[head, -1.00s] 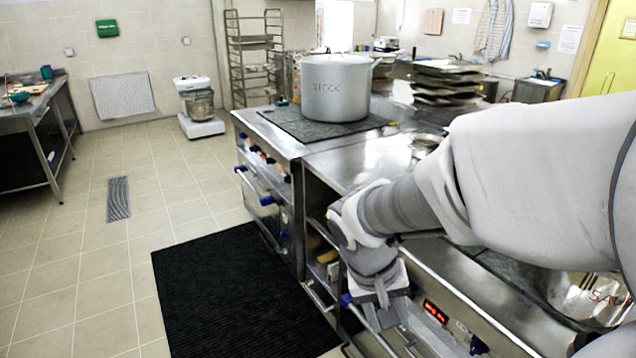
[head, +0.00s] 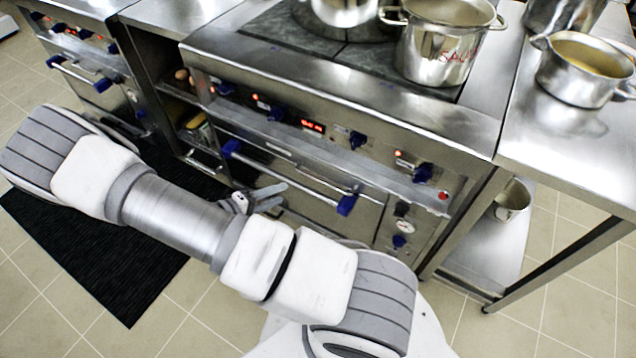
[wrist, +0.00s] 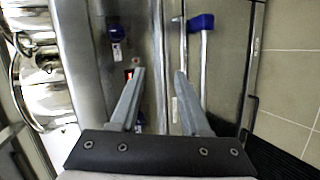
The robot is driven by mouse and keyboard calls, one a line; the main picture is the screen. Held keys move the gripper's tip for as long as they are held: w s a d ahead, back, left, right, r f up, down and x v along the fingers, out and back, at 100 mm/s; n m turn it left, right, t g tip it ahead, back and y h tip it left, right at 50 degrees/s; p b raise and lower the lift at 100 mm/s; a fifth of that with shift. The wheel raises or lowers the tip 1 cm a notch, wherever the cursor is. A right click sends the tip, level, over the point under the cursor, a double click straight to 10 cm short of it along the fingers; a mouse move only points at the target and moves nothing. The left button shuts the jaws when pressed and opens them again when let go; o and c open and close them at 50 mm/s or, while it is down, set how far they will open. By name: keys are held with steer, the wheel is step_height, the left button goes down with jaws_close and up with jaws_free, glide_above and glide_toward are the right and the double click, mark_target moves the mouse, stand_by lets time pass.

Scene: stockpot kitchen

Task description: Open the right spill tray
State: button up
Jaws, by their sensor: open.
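The right range's spill tray appears to be the narrow steel front (head: 330,180) under the knob panel and above the oven door. It is flush and looks shut. The oven handle (head: 290,177) with blue ends runs just below it. My gripper (head: 278,193) is in front of the range, near this handle, partly hidden by my arm in the head view. In the wrist view my gripper (wrist: 159,74) is open and empty. A thin bright bar (wrist: 183,40) lies just beyond the right fingertip, beside the blue-ended handle (wrist: 204,70). Contact cannot be told.
Blue knobs (head: 357,140) and a red display (head: 312,126) sit above the tray front. A sauce pot (head: 440,55) stands on the range top. A steel side table (head: 560,140) stands to the right. A black mat (head: 120,250) covers floor at the left.

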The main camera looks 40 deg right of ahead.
mark_target(318, 181)
steer(key=d+f+n+t+h+b, duration=0.1)
steer(key=d+f+n+t+b, duration=0.25)
steer(key=f, duration=0.85)
steer(key=shift+t, duration=0.55)
steer(key=b+x, duration=0.2)
steer(key=x, duration=1.5)
steer(key=shift+w+a, duration=0.1)
jaws_close()
